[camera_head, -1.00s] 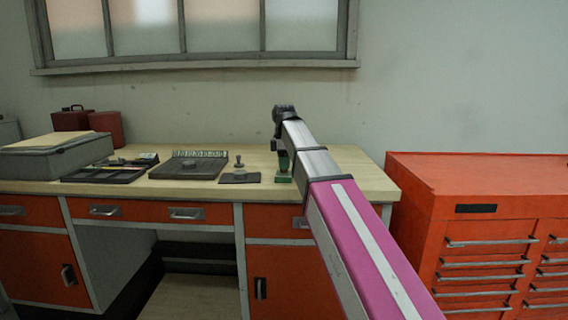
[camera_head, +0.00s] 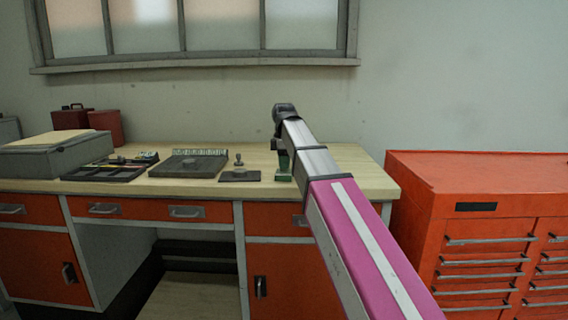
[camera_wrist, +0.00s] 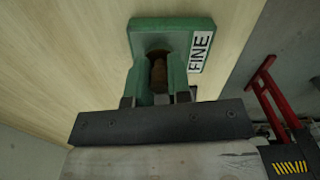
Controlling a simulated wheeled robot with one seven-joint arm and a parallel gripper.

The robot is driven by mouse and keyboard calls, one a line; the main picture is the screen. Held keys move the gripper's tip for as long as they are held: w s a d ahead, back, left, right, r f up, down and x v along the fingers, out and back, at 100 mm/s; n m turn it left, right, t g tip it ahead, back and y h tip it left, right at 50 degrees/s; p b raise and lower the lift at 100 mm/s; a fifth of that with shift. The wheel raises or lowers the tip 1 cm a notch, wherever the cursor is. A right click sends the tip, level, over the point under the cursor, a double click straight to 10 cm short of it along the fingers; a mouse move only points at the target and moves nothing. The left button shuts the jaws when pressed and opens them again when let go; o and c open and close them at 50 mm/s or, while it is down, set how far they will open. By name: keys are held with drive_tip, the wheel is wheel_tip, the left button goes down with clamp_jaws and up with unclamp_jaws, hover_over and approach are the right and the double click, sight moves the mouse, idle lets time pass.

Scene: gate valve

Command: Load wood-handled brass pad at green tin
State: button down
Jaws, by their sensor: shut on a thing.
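The green tin (camera_wrist: 172,28) lies ahead of my gripper (camera_wrist: 157,72) in the wrist view, its white label reading "FINE". A brown wooden handle (camera_wrist: 159,76) is between my green fingers, which are shut on it. The brass part of the pad is not clearly visible; a dark brown round area shows at the tin just beyond the handle. I cannot tell whether the pad touches the tin. In the head view my gripper (camera_head: 283,160) points down over the right part of the bench, and the tin (camera_head: 285,179) is mostly hidden beneath it.
On the wooden bench (camera_head: 345,178), left of my gripper, are a small dark plate with a knobbed piece (camera_head: 239,174), a dark slab (camera_head: 190,165) and a tool tray (camera_head: 105,172). A red tool chest (camera_head: 480,180) stands right of the bench.

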idle(0.5)
drive_tip(key=shift+r, duration=3.5)
